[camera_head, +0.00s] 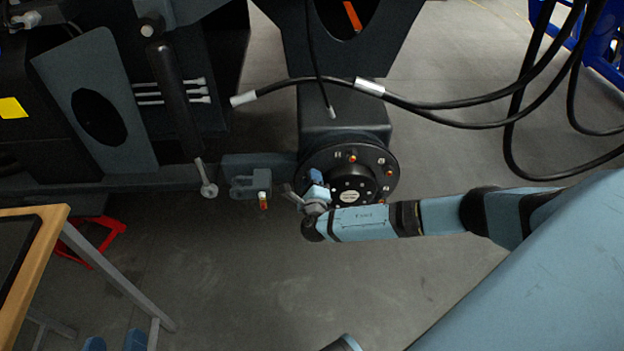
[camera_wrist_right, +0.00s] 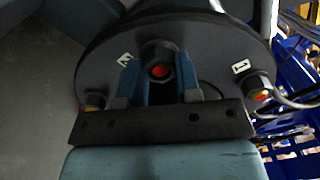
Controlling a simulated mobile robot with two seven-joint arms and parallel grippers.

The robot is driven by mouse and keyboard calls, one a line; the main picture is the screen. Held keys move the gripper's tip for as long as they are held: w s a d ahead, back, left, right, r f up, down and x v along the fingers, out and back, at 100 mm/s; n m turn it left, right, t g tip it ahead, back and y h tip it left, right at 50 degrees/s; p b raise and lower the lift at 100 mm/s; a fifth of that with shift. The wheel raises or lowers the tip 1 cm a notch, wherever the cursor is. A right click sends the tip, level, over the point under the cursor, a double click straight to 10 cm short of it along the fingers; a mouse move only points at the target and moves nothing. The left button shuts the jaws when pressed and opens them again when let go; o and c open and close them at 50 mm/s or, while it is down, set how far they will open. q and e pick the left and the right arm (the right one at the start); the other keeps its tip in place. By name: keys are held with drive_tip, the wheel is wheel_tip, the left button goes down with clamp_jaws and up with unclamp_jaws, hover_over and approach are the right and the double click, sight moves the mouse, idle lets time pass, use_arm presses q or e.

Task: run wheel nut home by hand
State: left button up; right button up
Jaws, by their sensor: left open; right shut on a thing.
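The dark round wheel hub (camera_head: 376,185) sits on the chassis in the middle of the head view; its flange (camera_wrist_right: 205,45) fills the top of the right wrist view. My right gripper (camera_head: 312,184) is at the hub's left side. In the right wrist view its two blue fingers (camera_wrist_right: 158,80) are shut on a dark wheel nut (camera_wrist_right: 158,50), with a red stud end showing in its middle. The head view does not show this nut clearly. My left gripper (camera_head: 114,344) is open and empty at the bottom left edge, far from the hub, only its fingertips showing.
Other nuts on studs sit around the flange, one (camera_wrist_right: 259,86) right of my fingers and one (camera_wrist_right: 93,101) left. Black cables (camera_head: 450,103) hang above my right arm. A wood-edged table (camera_head: 38,250) stands at lower left. The floor below the hub is clear.

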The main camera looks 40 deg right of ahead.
drive_tip(key=shift+f, duration=0.1)
drive_tip(key=m+b, duration=0.1)
drive_tip(key=m, duration=0.4)
drive_tip(key=shift+w+m, duration=0.1)
drive_tip(key=shift+m, duration=0.2)
drive_tip(key=o, duration=1)
drive_tip(key=shift+c, duration=1)
